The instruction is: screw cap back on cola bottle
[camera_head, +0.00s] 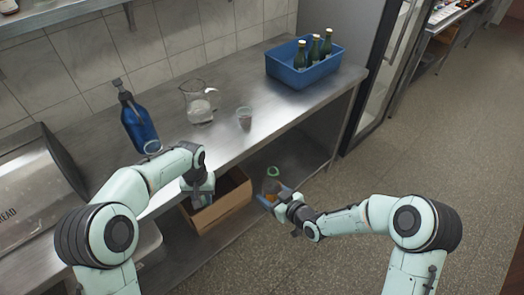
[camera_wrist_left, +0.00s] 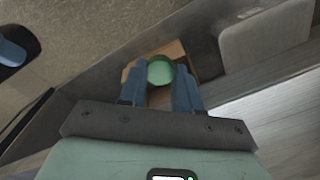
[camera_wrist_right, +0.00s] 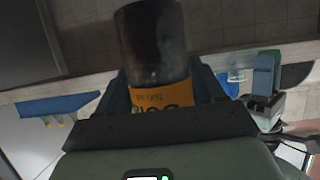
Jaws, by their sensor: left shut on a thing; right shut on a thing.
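My left gripper (camera_head: 200,198) is above the open cardboard box in the head view. In the left wrist view its blue fingers (camera_wrist_left: 158,84) are shut on a round green cap (camera_wrist_left: 160,70). My right gripper (camera_head: 280,203) is to the right, by the counter's front. It is shut on the cola bottle (camera_head: 270,187), which shows a dark body and an orange label in the right wrist view (camera_wrist_right: 155,50). A pale green ring shows at the bottle's upper end in the head view. The cap and bottle are apart; the bottle's mouth is not clear.
The steel counter (camera_head: 175,150) holds a blue siphon bottle (camera_head: 138,122), a glass pitcher (camera_head: 199,103), a small cup (camera_head: 244,118) and a blue crate (camera_head: 300,72) with green bottles. The cardboard box (camera_head: 225,205) sits on the lower shelf. The floor at right is clear.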

